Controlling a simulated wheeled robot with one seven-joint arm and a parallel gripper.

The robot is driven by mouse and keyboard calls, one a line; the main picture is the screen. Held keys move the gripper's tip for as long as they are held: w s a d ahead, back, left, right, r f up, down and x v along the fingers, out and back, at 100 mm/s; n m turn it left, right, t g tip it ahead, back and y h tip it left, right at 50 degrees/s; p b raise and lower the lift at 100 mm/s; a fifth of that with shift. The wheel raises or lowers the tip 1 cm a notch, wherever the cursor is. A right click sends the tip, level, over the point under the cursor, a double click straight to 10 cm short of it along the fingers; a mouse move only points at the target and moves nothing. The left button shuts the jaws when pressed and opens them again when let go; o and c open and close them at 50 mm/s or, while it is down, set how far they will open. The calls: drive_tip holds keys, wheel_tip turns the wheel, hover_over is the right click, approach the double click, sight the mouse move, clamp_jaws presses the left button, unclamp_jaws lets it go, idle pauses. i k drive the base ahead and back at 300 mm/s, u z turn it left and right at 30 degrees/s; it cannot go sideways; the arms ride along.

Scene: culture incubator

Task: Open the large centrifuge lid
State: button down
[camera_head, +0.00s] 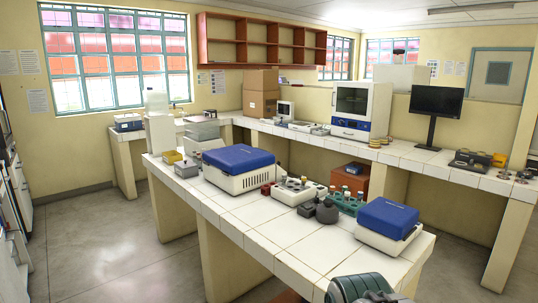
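The large centrifuge (240,181) is a white box with vents along its front, standing on the left half of the near white-tiled bench. Its blue lid (240,157) is down and covers the whole top. A smaller centrifuge (383,240) with a similar blue lid (388,214) stands at the bench's right end, its lid also down. A rounded grey-green part of my arm shows at the bottom edge, in front of the bench and well apart from the large centrifuge. My gripper's fingers are not in view.
The near bench (290,257) has bare tiles along its front edge. Right of the large centrifuge stand a white device (297,193), a green tube rack (346,202) and a dark rounded object (327,212). Small boxes stand at its left. Open floor (110,250) lies left of the bench.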

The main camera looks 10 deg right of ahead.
sight(237, 159)
drive_tip(key=z, duration=1.9)
drive_tip(key=i, duration=4.4)
drive_tip(key=u, duration=3.55)
drive_tip(key=i, duration=0.55)
